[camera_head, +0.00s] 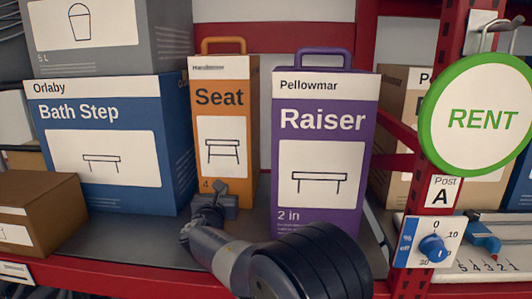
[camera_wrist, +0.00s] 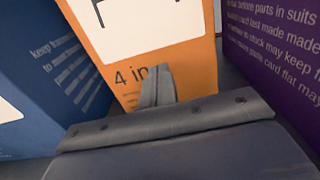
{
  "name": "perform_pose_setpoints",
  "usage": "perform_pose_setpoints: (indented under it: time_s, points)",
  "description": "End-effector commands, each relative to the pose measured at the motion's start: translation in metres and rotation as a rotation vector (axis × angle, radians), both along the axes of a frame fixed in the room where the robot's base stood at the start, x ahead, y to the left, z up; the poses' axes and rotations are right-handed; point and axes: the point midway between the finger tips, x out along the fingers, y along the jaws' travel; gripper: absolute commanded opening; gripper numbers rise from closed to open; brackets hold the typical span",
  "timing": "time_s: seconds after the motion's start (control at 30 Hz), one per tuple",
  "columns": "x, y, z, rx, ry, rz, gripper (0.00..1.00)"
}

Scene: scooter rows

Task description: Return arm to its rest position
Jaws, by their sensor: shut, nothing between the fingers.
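My gripper (camera_head: 221,187) is at the shelf, in front of the orange Seat box (camera_head: 224,130), with my dark arm reaching in from the lower right. In the wrist view the gripper's fingers (camera_wrist: 158,80) are together and empty, overlapping the lower front of the orange box (camera_wrist: 190,70) near its "4 in" print. I cannot tell whether the fingertips touch the box.
The blue Bath Step box (camera_head: 110,115) stands left of the orange box and the purple Raiser box (camera_head: 322,105) stands right. A brown carton (camera_head: 40,215) is at far left. A red post with a round RENT sign (camera_head: 480,115) and a blue dial (camera_head: 432,246) is at right.

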Motion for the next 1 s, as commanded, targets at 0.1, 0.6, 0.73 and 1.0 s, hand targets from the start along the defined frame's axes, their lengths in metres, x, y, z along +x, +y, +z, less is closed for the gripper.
perform_pose_setpoints:
  time_s: [0.1, 0.6, 0.73, 1.0]
  points:
    - [-0.025, 0.003, 0.002, 0.001, -0.003, 0.004, 0.0]
    - [-0.125, 0.011, 0.004, 0.001, -0.003, 0.004, 0.0]
    - [-0.151, 0.014, 0.004, 0.002, -0.002, 0.006, 0.0]
    - [-0.205, 0.017, 0.003, 0.003, -0.004, 0.005, 0.0]
